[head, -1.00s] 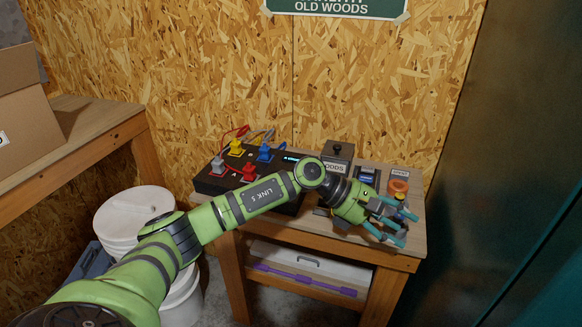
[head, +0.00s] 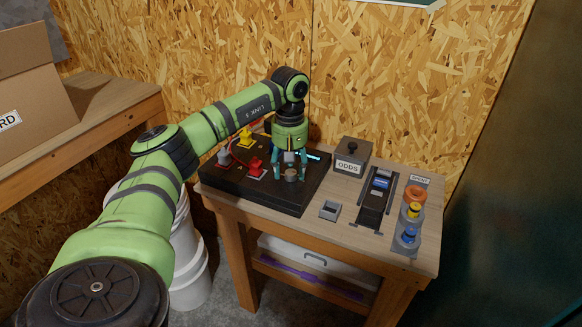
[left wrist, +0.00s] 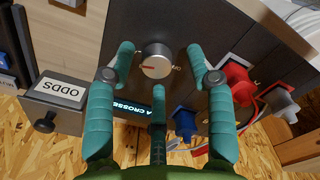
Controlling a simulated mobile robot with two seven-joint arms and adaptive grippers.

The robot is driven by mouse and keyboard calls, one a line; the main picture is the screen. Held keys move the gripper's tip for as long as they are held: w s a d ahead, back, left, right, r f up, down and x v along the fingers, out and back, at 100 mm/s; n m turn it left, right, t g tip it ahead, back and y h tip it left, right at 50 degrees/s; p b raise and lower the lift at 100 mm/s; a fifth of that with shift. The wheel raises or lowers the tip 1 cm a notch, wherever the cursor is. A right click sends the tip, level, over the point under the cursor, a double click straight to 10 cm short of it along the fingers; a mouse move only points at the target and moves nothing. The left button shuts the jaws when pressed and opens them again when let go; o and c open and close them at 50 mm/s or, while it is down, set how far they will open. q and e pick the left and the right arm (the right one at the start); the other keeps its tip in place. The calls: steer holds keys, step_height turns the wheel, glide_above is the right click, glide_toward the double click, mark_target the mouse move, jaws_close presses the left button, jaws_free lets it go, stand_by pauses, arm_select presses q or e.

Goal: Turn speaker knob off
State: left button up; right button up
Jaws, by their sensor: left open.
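The black speaker box (head: 232,187) lies on the small wooden table. Its round silver knob (head: 291,176) is near the box's right front part. In the left wrist view the knob (left wrist: 156,60) shows a red pointer mark toward the left of the picture, with small lettering at its right that is hard to read. My left gripper (head: 289,177) points down over the knob. In the left wrist view its teal fingers (left wrist: 159,54) are spread on either side of the knob, with visible gaps, and hold nothing. My right gripper is not in view.
Red (head: 256,169), yellow, blue and grey plugs with cables stand on the box, close left of my gripper.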

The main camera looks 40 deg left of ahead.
arm_select(q)
steer(key=shift+w+f, duration=0.15)
steer(key=shift+f, duration=0.5)
steer(key=shift+c, duration=0.4)
jaws_close()
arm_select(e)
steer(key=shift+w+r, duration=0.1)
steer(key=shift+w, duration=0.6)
